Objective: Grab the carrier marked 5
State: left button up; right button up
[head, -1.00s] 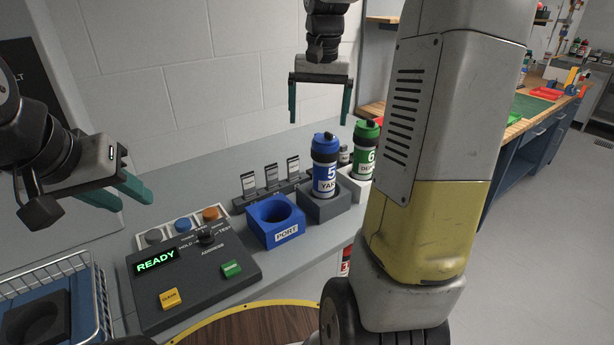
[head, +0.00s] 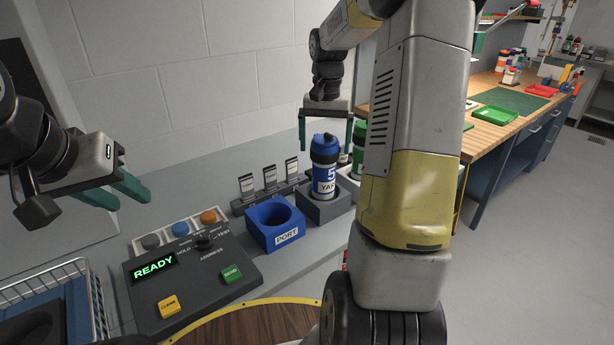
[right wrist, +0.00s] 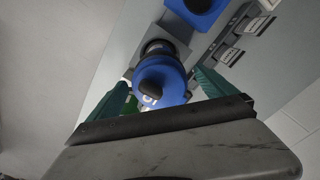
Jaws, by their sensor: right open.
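The carrier marked 5 (head: 325,166) is a blue bottle with a white label, upright in a grey holder (head: 325,207). Its blue cap (right wrist: 160,82) shows from above in the right wrist view, lying between the fingers there. My right gripper (head: 325,148) is open, fingers pointing down, just above and around the top of carrier 5. Whether a finger touches it, I cannot tell. My left gripper (head: 135,192) is open and empty at the left, above the control panel. The green carrier (head: 358,155) behind is partly hidden by my right arm.
A blue block labelled PORT (head: 274,224) with a round hole stands left of carrier 5. The control panel (head: 190,270) reads READY. Upright label tags (head: 270,178) stand behind the port. A wire basket (head: 95,300) is at the lower left. A wall is close behind.

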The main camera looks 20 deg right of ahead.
grip_shut()
dwell(0.5)
